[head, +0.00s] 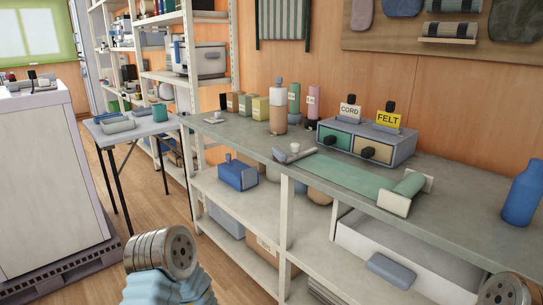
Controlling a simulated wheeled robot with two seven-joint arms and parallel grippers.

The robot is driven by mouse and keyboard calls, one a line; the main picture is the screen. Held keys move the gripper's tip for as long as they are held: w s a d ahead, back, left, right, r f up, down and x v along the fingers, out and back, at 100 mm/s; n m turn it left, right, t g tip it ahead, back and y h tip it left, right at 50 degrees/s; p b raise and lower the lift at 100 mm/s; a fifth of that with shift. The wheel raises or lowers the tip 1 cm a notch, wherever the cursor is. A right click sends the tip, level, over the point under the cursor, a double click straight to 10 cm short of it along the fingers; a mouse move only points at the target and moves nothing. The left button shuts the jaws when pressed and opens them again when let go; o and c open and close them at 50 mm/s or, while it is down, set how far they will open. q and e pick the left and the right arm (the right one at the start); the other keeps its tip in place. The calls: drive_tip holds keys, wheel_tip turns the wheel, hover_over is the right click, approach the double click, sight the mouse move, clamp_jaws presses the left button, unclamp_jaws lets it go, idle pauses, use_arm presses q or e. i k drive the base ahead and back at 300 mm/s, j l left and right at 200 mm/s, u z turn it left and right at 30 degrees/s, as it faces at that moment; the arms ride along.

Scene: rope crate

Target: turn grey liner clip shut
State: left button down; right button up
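I cannot make out a grey liner clip for certain in the head view. A tall white box (42,165) stands at the far left on a dark pallet, with small grey and dark items (35,82) on its top, too small to identify. Parts of my two arms, with round metal ends, show at the bottom left and the bottom right corner. Neither gripper's fingers are in view.
A long grey workbench (240,141) runs along the wall, bearing a drawer unit (345,149), several bottles, a green roll (408,184) and a blue bottle (522,193). A small folding table (150,127) stands behind.

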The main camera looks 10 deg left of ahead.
sight(277, 154)
drive_tip(key=i+j+z, duration=0.35)
drive_tip(key=j, duration=0.35)
drive_tip(key=i+j+z, duration=0.15)
drive_tip(key=j, duration=0.3)
drive_tip(key=i+l, duration=0.05)
drive_tip(key=i, duration=0.05)
